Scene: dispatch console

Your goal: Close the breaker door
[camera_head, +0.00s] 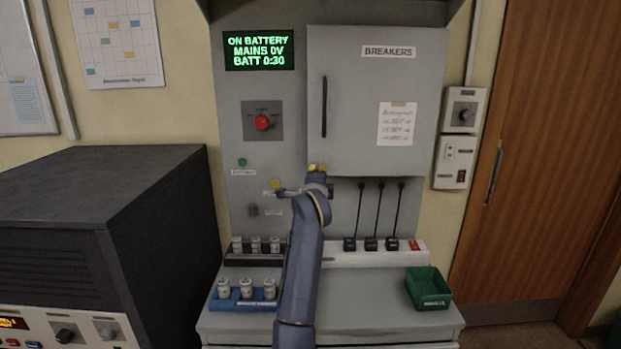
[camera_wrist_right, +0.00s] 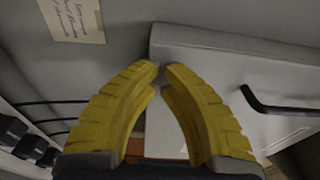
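The breaker door (camera_head: 350,60) is a grey panel labelled BREAKERS, with a dark vertical handle (camera_head: 324,106) near its left edge and a taped note (camera_head: 397,123). Its front faces the head camera; I cannot tell how far it stands from its frame. My right gripper (camera_head: 317,168) is at the door's lower left corner, below the handle. In the right wrist view its yellow fingers (camera_wrist_right: 160,68) meet almost at the tips, with nothing seen between them. The handle (camera_wrist_right: 280,106) shows to their right, apart from them. Contact with the door is unclear. My left gripper is out of view.
Below the door, several black plugs (camera_head: 371,244) hang on cables over a white strip. A green bin (camera_head: 428,288) stands at the right of the ledge, and a blue fuse rack (camera_head: 243,302) at the left. A dark cabinet (camera_head: 90,200) fills the left side.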

